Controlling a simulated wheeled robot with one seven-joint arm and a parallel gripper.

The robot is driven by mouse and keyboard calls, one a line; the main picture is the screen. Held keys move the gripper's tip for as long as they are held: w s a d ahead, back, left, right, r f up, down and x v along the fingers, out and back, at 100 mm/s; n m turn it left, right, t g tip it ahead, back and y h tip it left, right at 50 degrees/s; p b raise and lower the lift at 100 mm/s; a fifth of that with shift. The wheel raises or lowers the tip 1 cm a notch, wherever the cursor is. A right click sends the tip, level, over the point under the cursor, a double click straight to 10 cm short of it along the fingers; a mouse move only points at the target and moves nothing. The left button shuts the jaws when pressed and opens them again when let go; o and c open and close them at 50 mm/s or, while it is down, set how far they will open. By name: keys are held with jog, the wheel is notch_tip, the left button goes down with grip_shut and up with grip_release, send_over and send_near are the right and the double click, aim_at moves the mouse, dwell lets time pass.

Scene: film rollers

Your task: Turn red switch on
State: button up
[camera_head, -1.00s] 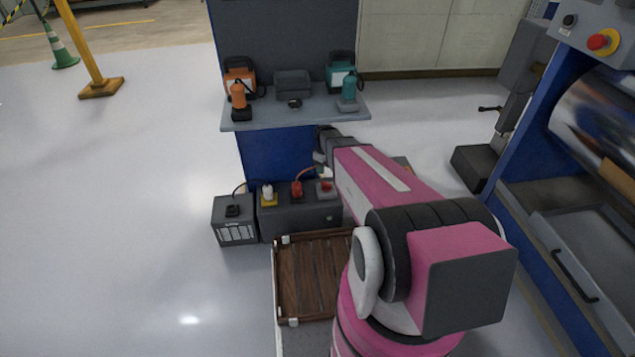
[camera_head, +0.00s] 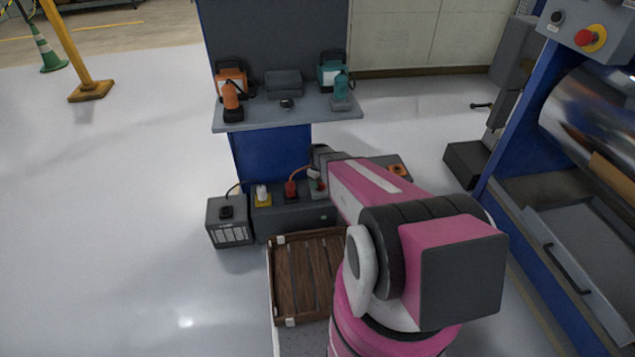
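A low dark grey box (camera_head: 290,222) stands on the floor below the shelf. A red plug-like piece (camera_head: 291,191) with a red cable is on its top. To its right is a small grey unit with a red part (camera_head: 321,186), partly hidden by my gripper; this may be the red switch, but its state is too small to tell. My gripper (camera_head: 316,177) is at the end of my pink arm, close over this unit. Contact cannot be judged. Its fingers are too small and partly hidden to show whether they are open.
A white plug on a yellow base (camera_head: 263,196) and a smaller grey box (camera_head: 229,222) lie left. An orange piece (camera_head: 397,170) is to the right behind my arm. The shelf (camera_head: 288,117) with orange and teal tools overhangs. A wooden slatted tray (camera_head: 306,275) is in front.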

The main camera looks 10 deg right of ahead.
grip_shut()
jog(key=shift+m, duration=0.4)
jog(key=m, duration=0.3)
jog(key=shift+w+d+m, duration=0.15)
jog(key=shift+d+m, duration=0.1)
jog(key=shift+m, duration=0.15)
jog(key=m, duration=0.4)
jog(key=shift+w+d, duration=0.1)
jog(key=shift+d, duration=0.25)
jog(key=m, duration=0.5)
jog(key=shift+d, duration=0.25)
jog(key=m, duration=0.4)
jog(key=shift+s+d, duration=0.25)
jog(key=shift+m, duration=0.3)
